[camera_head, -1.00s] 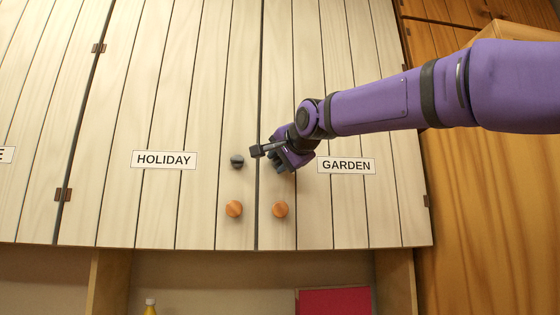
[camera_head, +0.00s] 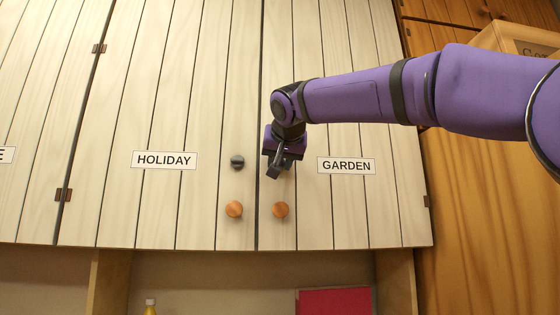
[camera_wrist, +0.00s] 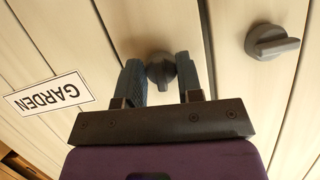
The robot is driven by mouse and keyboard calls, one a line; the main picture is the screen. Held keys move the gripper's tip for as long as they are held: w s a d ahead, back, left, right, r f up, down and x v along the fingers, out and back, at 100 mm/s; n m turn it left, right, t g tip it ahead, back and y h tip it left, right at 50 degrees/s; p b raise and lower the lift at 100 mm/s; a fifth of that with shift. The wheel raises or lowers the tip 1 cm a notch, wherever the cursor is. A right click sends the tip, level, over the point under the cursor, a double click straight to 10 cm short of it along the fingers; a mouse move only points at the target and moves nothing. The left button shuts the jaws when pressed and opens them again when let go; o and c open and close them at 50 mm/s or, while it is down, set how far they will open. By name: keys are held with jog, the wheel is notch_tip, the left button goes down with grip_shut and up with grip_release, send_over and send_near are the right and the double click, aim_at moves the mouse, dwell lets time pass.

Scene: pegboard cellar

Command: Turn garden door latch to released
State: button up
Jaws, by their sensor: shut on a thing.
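The garden door (camera_head: 345,215) is a pale planked cupboard door with a GARDEN label (camera_head: 346,166). Its latch is a dark grey round turn-knob (camera_wrist: 161,71) with a raised grip, seen between my fingers in the wrist view. In the head view my gripper hides the latch. An orange wooden knob (camera_head: 280,209) sits below it on the same door.
The HOLIDAY door (camera_head: 165,200) is to the left, with its own dark latch (camera_head: 237,161), also in the wrist view (camera_wrist: 271,42), and an orange knob (camera_head: 234,208). Below is an open shelf with a red panel (camera_head: 334,301) and a yellow bottle (camera_head: 150,307).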

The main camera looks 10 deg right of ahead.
jog(key=shift+f+n+h, duration=0.15)
jog(key=shift+n+h, duration=0.15)
jog(key=shift+n, duration=0.1)
dwell(0.4)
jog(key=o, duration=0.9)
jog(key=v, duration=1)
jog(key=shift+s+r, duration=0.3)
